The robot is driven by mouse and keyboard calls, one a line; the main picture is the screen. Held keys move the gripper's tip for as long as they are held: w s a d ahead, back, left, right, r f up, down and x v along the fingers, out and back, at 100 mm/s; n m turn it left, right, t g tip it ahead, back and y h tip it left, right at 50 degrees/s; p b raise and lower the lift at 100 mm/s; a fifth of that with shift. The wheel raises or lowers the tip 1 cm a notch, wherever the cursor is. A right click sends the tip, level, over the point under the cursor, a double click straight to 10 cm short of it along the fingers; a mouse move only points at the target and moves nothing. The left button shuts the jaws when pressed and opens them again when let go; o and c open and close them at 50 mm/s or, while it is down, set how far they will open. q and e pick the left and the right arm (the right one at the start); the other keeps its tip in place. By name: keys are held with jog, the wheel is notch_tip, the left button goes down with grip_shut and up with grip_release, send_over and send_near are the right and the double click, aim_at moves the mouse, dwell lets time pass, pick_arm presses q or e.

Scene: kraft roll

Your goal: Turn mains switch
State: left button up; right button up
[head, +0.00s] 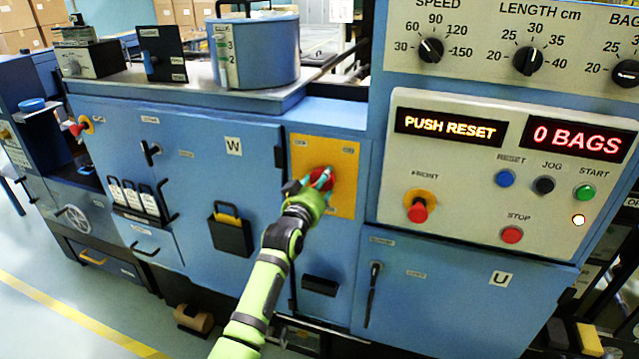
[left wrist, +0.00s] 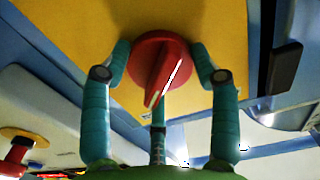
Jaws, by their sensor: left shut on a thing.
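The mains switch is a round red knob (head: 321,178) with a raised grip bar, on a yellow plate (head: 343,203) on the blue machine front. In the left wrist view the red knob (left wrist: 160,62) shows large, its bar slanting slightly from vertical. My left gripper (head: 318,182) is at the knob, with teal fingers around it. In the left wrist view the left gripper (left wrist: 160,75) has fingers on both sides of the knob and another below, shut on it. The fingers hide part of the knob in the head view. My right gripper is not in view.
Right of the plate is a control panel (head: 465,222) with a red front knob (head: 417,208), coloured buttons and displays reading "PUSH RESET" and "0 BAGS". A black holder (head: 230,232) juts from the door at left. A dark handle (left wrist: 285,68) stands near the plate.

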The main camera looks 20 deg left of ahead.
pick_arm(q)
jog(key=shift+w+a+r+n, duration=0.1)
jog(key=shift+r+n, duration=0.4)
jog(key=shift+r, duration=0.2)
jog(key=n+p, duration=0.1)
jog(key=n, duration=0.1)
jog(key=shift+a+n, duration=0.1)
jog(key=shift+n, duration=0.3)
jog(key=n+p, duration=0.1)
jog(key=n, duration=0.3)
jog(key=shift+a, duration=0.1)
jog(key=n, duration=0.5)
jog(key=shift+a+f+p, duration=0.15)
jog(key=shift+p, duration=0.25)
jog(key=n, duration=0.4)
jog(key=shift+f+n+p, duration=0.15)
jog(key=shift+n+p, duration=0.15)
jog(key=shift+n, duration=0.1)
jog(key=shift+a, duration=0.1)
jog(key=o, duration=1.1)
jog(key=shift+f, duration=0.1)
jog(key=shift+o, duration=0.2)
jog(key=shift+f, duration=0.25)
